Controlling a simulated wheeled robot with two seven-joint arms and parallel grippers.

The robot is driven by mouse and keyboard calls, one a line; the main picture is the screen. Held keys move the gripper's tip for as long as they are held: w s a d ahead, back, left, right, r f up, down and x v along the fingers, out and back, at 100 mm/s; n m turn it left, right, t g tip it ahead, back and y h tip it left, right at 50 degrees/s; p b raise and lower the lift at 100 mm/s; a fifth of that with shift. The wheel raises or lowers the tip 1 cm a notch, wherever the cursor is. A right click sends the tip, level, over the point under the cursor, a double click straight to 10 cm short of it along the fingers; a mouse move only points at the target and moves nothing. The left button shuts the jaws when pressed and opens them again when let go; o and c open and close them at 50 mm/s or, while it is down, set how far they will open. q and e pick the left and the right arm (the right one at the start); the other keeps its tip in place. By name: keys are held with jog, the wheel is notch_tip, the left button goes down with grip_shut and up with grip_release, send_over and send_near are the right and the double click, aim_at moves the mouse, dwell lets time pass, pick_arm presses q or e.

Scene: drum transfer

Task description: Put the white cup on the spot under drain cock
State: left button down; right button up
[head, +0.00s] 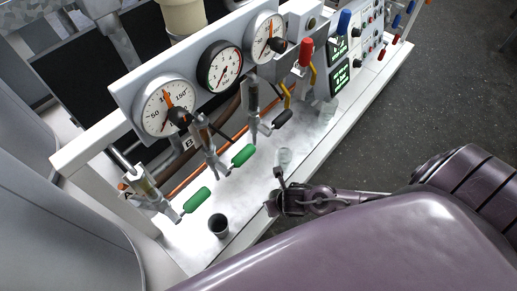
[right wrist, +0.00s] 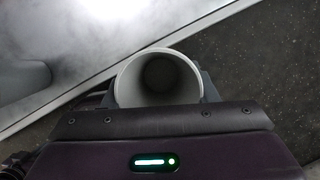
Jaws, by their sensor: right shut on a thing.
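The white cup (right wrist: 126,84) is between the fingers of my right gripper (right wrist: 158,85), its open mouth facing the right wrist camera. The gripper is shut on it. In the head view my right gripper (head: 275,194) is beside the front edge of the white bench ledge (head: 252,178), and I cannot clearly make out the held cup there. Drain cocks with green handles (head: 197,200) (head: 243,155) and one with a black handle (head: 283,118) hang above the ledge. My left gripper is not in view.
A dark grey cup (head: 218,226) stands on the ledge near its left end. Gauges (head: 219,68) line the panel above. Dark floor (head: 410,120) lies beyond the ledge's front edge.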

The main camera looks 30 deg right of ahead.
jog(key=w, duration=0.9)
jog(key=w+d+p, duration=0.1)
jog(key=w, duration=0.3)
jog(key=shift+w, duration=0.3)
jog(key=w, duration=0.2)
jog(key=shift+w, duration=0.3)
jog(key=shift+x, duration=0.8)
jog(key=shift+f, duration=0.1)
jog(key=shift+f+b, duration=0.15)
jog(key=shift+b, duration=0.2)
jog(key=o, duration=0.9)
jog(key=shift+o, duration=0.2)
